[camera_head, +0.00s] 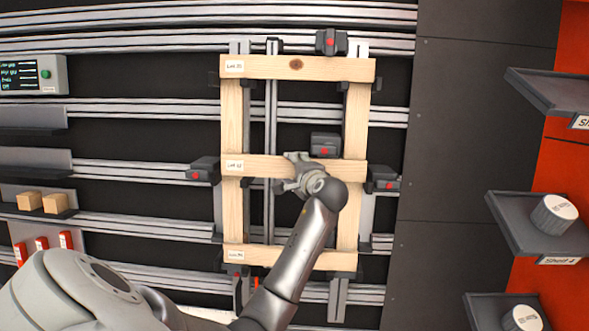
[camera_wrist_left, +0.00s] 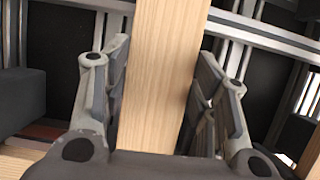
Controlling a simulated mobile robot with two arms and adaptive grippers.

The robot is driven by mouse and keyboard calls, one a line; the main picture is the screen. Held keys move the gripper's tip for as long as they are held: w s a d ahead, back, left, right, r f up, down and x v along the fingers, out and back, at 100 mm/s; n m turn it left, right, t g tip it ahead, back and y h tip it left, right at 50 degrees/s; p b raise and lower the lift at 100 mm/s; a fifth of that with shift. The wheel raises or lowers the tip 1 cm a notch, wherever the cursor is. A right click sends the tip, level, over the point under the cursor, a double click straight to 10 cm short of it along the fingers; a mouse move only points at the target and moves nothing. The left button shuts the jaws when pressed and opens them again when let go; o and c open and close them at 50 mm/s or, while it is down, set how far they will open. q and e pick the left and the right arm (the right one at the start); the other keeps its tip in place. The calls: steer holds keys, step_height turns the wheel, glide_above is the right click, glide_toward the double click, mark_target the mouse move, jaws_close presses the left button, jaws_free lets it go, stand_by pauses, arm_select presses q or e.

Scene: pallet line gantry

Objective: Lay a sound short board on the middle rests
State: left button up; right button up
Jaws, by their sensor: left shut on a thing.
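A short pale board with a "Lot" label, the middle board (camera_head: 262,166), lies across the two upright boards at mid height. My left gripper (camera_head: 300,172) is shut on it near its centre. In the left wrist view, the middle board (camera_wrist_left: 158,85) runs between the two fingers. The left upright board (camera_head: 232,205) and right upright board (camera_head: 353,205) stand parallel. The top board (camera_head: 330,68) crosses them and shows a dark knot. The bottom board (camera_head: 270,254) crosses them low, partly behind my arm. The rests under the middle board are mostly hidden.
Black clamps with red dots stand around the frame: left clamp (camera_head: 204,170), right clamp (camera_head: 383,181), centre clamp (camera_head: 325,145) and top clamp (camera_head: 331,42). Small wooden blocks (camera_head: 42,203) sit on a left shelf. Grey shelves (camera_head: 540,235) with white-topped cylinders (camera_head: 554,213) stand at right.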

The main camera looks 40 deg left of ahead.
arm_select(q)
steer(key=shift+s+d+f, duration=0.1)
steer(key=shift+s+f, duration=0.05)
steer(key=shift+f, duration=0.05)
stand_by(0.5)
steer(key=o, duration=1.2)
steer(key=shift+f, duration=0.1)
